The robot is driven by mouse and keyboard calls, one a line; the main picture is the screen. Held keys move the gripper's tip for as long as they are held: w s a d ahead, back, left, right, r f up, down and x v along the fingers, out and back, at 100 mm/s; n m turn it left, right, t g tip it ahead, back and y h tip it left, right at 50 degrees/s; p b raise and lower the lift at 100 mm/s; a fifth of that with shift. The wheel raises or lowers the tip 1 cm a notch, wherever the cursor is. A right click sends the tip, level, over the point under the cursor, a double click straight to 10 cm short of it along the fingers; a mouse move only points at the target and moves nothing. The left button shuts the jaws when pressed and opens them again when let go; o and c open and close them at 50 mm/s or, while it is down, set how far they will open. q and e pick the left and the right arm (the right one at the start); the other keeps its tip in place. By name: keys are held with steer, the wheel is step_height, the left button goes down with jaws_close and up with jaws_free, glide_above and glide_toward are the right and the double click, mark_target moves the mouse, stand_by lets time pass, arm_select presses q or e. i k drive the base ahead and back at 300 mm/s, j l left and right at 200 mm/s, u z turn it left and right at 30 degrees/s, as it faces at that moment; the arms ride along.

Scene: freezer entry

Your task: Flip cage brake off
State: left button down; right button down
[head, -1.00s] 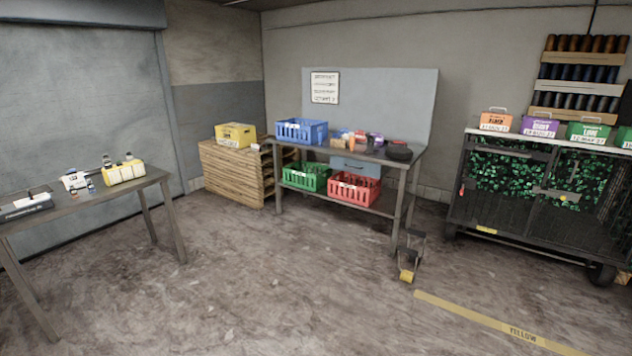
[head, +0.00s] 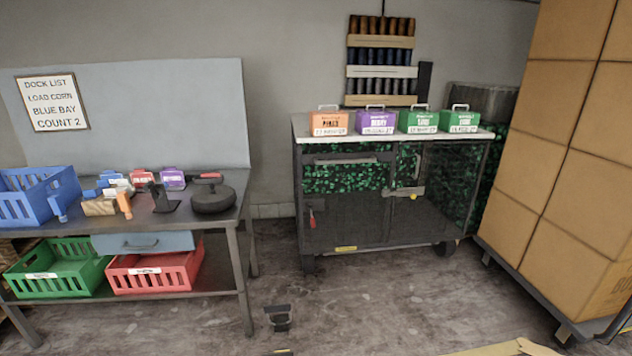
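The cage (head: 345,222) is a dark mesh cart on castors against the back wall, right of centre in the head view. Green pieces show behind its mesh, and a light top carries several boxes. A small red lever (head: 312,218) is on its lower left front; I cannot tell whether this is the brake. A latch with a yellow part (head: 412,193) sits at the middle of its front. A castor (head: 445,248) shows at its lower right. Neither of my grippers is in view.
A workbench (head: 240,222) with crates stands at left. A black object (head: 279,318) lies on the floor in front, between bench and cage. A tall stack of cartons (head: 570,150) on a wheeled base stands at right. The floor before the cage (head: 380,300) is mostly clear.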

mark_target(313, 221)
steer(key=i+l+z, duration=0.35)
steer(key=i, duration=0.5)
steer(key=i+z, duration=0.4)
steer(key=i, duration=0.4)
